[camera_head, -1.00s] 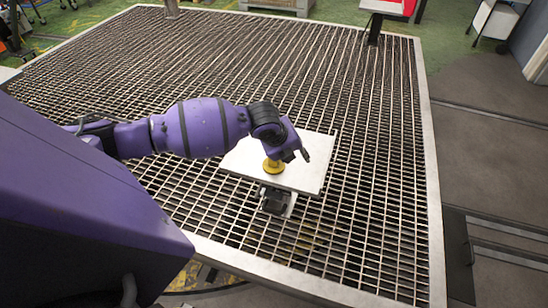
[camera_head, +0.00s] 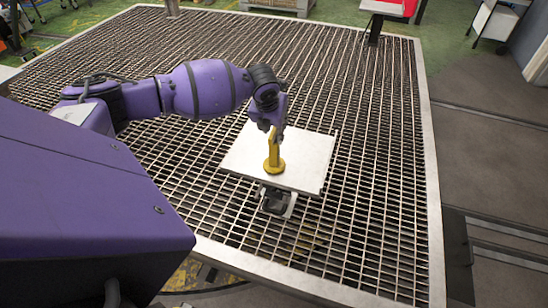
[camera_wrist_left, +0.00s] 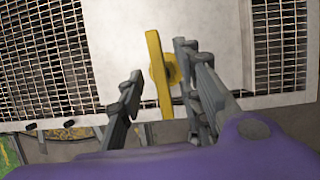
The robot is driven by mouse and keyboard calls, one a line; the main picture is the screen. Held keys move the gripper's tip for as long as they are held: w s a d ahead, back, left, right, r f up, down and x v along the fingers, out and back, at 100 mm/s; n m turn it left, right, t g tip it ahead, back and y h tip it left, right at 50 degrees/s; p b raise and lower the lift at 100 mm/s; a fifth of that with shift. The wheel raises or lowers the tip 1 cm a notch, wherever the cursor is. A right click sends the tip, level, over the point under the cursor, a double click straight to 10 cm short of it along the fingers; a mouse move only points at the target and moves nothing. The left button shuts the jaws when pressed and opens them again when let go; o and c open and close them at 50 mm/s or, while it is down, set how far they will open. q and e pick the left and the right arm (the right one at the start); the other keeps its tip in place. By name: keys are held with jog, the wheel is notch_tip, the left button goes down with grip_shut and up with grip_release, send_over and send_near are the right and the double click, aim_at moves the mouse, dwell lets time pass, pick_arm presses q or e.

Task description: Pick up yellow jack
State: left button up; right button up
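The yellow jack (camera_head: 272,158) stands upright on a white square plate (camera_head: 307,165), its round base flat on the plate. My left gripper (camera_head: 278,133) is at the jack's upper end in the head view. In the left wrist view, the two grey fingers of the left gripper (camera_wrist_left: 160,72) are spread apart. The jack (camera_wrist_left: 156,62) shows in the gap between them, nearer the right finger. I cannot tell whether a finger touches it. My right gripper is not in view.
A dark object with a white bracket (camera_head: 276,201) sits at the plate's front edge. The grating around the plate is mostly clear. A red-topped stand (camera_head: 390,8) is at the back right.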

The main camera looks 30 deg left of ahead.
pick_arm(q)
jog(key=shift+x, duration=1)
grip_shut()
jog(key=shift+r, duration=0.1)
jog(key=shift+w, duration=0.1)
